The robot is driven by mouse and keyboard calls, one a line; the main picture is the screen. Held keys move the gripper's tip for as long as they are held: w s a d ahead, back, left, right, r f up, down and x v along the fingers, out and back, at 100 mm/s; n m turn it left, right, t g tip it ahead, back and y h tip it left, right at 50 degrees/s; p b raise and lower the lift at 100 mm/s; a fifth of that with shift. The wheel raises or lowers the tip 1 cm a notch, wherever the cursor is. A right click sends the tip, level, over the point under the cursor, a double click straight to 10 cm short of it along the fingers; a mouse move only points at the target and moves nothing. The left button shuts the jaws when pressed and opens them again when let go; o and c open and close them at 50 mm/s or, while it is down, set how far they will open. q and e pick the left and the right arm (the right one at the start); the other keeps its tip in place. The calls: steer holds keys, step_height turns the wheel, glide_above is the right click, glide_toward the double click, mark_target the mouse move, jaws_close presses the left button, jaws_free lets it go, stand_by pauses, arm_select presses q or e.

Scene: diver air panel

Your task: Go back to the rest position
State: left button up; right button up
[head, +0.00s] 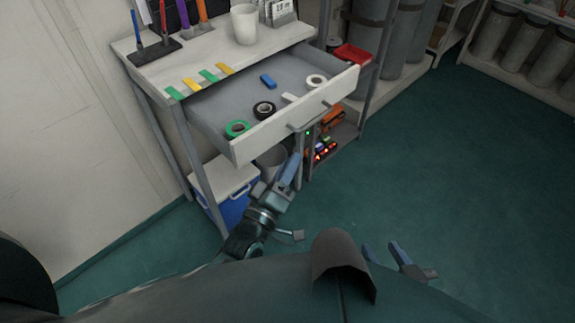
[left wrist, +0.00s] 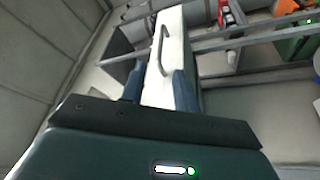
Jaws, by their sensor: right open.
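My left gripper (head: 287,172) is below the front of the open drawer, near its handle (head: 304,126). In the left wrist view its two blue fingers (left wrist: 158,85) stand apart, with the white drawer front (left wrist: 170,50) showing beyond and between them. The handle also shows in that view (left wrist: 157,44), clear of the fingers. My right gripper (head: 384,252) is low at the bottom of the head view, over the floor. Its blue fingers are apart and I see nothing between them.
The open drawer (head: 240,88) holds green, black and white tape rolls and a blue block. A bench top (head: 215,45) with a white cup (head: 245,24) stands behind. A blue cooler (head: 228,205) is under the bench. Green floor (head: 460,160) is free at right.

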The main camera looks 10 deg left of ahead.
steer(key=shift+s+f, duration=0.1)
steer(key=shift+s, duration=0.2)
steer(key=shift+w, duration=0.15)
